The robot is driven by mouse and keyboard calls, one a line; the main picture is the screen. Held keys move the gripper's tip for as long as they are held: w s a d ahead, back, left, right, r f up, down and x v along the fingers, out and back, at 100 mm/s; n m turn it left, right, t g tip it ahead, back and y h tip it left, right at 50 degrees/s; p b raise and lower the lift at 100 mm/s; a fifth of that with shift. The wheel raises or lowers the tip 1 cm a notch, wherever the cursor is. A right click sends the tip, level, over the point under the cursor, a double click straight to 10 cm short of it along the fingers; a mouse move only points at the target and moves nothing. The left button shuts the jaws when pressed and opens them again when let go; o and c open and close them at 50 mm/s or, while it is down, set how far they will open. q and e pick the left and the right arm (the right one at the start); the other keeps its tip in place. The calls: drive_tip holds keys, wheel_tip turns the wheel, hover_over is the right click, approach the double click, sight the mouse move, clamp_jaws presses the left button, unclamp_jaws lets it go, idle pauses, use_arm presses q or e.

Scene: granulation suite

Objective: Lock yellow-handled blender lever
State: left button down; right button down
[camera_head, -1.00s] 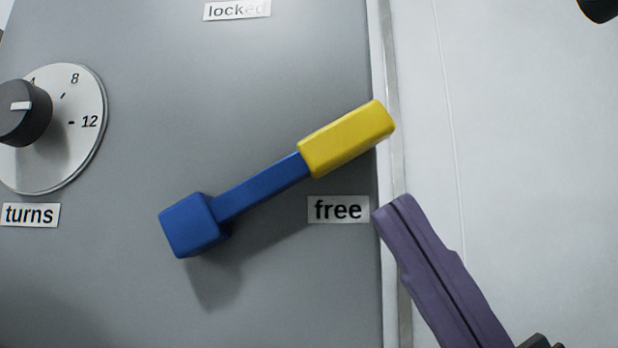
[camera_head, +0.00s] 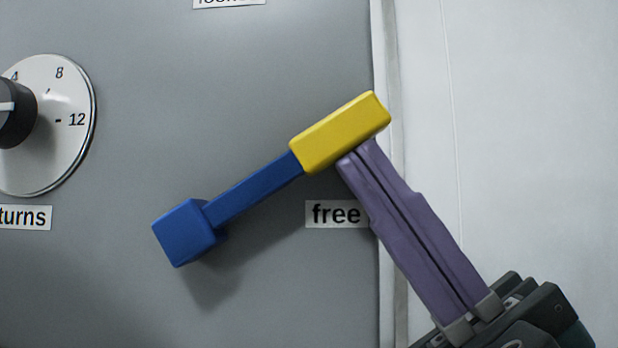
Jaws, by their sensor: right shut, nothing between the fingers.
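The blender lever has a blue hub (camera_head: 188,232), a blue arm (camera_head: 253,188) and a yellow handle (camera_head: 340,131). It slants up and right from the hub, with the handle just above the "free" label (camera_head: 336,213). The "locked" label (camera_head: 229,2) is cut by the top edge of the picture. My right gripper (camera_head: 357,155) comes from the lower right with its purple fingers shut together and empty. Its tips are at the underside of the yellow handle; they seem to touch it or lie just behind its lower edge. My left gripper is not in view.
A round dial (camera_head: 53,125) with a dark knob (camera_head: 15,112) sits at the left of the grey panel (camera_head: 200,60), above the "turns" label (camera_head: 25,217). The panel ends at a vertical edge beside a white wall (camera_head: 520,120). The panel above the lever is clear.

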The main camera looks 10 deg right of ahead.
sight(384, 111)
drive_tip(key=r+h+p, duration=0.1)
drive_tip(key=r+p, duration=0.1)
drive_tip(key=p, duration=0.1)
drive_tip(key=a+r+g+h+p, duration=0.1)
drive_tip(key=r+h+p, duration=0.1)
drive_tip(key=p, duration=0.2)
drive_tip(key=r+h+p, duration=0.1)
drive_tip(key=p, duration=0.3)
drive_tip(key=shift+w+a+r+h, duration=0.25)
drive_tip(key=shift+a+r+h, duration=0.1)
drive_tip(key=shift+r+h, duration=0.05)
drive_tip(key=a+h+p, duration=0.1)
drive_tip(key=p, duration=0.2)
drive_tip(key=a+r+g+h+p, duration=0.1)
drive_tip(key=h+p, duration=0.1)
drive_tip(key=p, duration=0.1)
drive_tip(key=w+a+r+h+p, duration=0.1)
drive_tip(key=p, duration=0.3)
drive_tip(key=shift+a+r+g+h, duration=0.1)
drive_tip(key=shift+r+g+h, duration=0.05)
drive_tip(key=shift+g+h, duration=0.2)
drive_tip(key=shift+w+a+p, duration=0.15)
drive_tip(key=shift+a+p, duration=0.5)
drive_tip(key=shift+p, duration=0.05)
drive_tip(key=shift+d, duration=0.1)
